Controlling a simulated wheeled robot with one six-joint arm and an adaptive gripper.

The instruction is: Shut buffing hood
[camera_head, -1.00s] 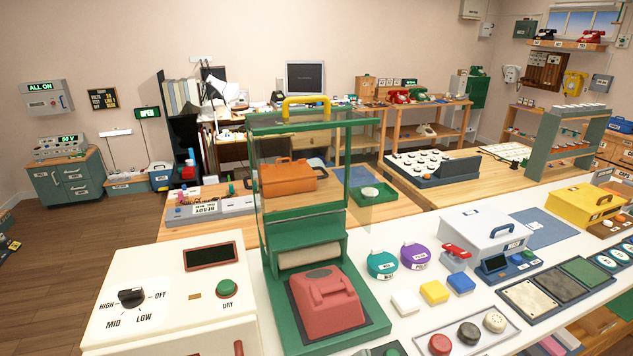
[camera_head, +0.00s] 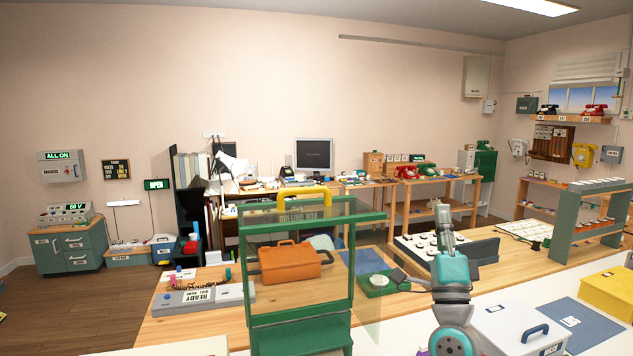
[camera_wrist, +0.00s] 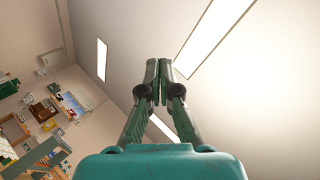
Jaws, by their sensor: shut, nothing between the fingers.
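The buffing hood (camera_head: 352,270) is a green frame with clear panels and a yellow handle (camera_head: 305,191) on its top. It stands raised at the centre of the head view. Its green stand (camera_head: 300,335) shows below, and the lower part of the machine is cut off by the frame edge. My gripper (camera_wrist: 158,75) is shut and empty in the wrist view, pointing up at the ceiling. In the head view my arm (camera_head: 452,312) stands upright to the right of the hood, apart from the handle.
An orange case (camera_head: 290,264) and a grey panel marked READY (camera_head: 198,298) show on the wooden bench behind the hood. A white box with a blue handle (camera_head: 520,328) stands right of my arm. A grey-green rack (camera_head: 565,230) stands farther right. The space above the hood is clear.

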